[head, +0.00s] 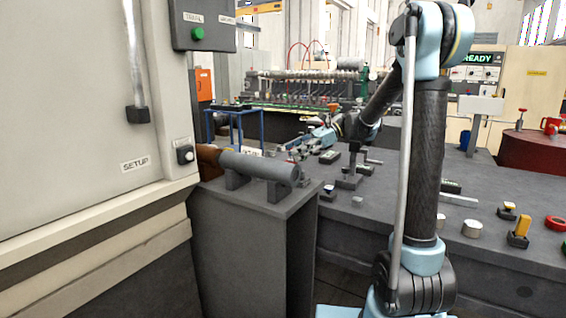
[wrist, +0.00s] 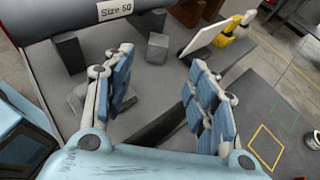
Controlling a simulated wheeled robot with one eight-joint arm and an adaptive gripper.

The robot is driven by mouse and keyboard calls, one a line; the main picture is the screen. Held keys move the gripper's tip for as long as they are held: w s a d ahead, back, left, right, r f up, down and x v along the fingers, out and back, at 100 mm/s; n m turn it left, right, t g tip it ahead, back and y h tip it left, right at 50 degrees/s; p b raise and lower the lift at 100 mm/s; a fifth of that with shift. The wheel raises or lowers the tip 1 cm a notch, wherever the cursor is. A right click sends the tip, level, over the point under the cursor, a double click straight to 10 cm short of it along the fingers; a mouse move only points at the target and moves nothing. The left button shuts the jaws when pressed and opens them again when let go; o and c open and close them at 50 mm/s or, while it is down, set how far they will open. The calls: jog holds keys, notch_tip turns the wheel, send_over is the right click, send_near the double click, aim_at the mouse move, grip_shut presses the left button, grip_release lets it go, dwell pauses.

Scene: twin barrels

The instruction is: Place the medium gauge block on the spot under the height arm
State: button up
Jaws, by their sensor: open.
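In the wrist view my gripper (wrist: 161,58) is open, with its blue-padded fingers spread wide and nothing held between them. A small grey block (wrist: 157,47) stands on the dark surface beyond the gap between the fingertips. A second grey block (wrist: 77,98) lies at the left, partly hidden by the left finger. I cannot tell which is the medium gauge block. In the head view my gripper (head: 300,147) is small, beyond the grey barrel. A dark stand with a post (head: 348,181) may carry the height arm; the spot beneath it cannot be made out.
A barrel labelled Size 50 (wrist: 75,10) rests on dark cradles beside the blocks; it also shows in the head view (head: 258,167). Orange (wrist: 266,146) and green (wrist: 284,116) outlined squares mark the right surface. Small tools, including a yellow-topped one (head: 522,226), stand on the right bench.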

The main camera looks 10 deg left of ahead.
jog(key=shift+h, duration=0.6)
jog(key=x, duration=0.3)
jog(key=r+x, duration=0.1)
jog(key=x, duration=0.2)
jog(key=a+x, duration=0.1)
jog(key=x, duration=0.2)
jog(key=shift+a, duration=0.25)
jog(key=shift+x, duration=2.7)
jog(key=shift+s+d+f, duration=0.1)
jog(key=shift+s+d, duration=0.05)
jog(key=shift+d, duration=0.05)
grip_shut()
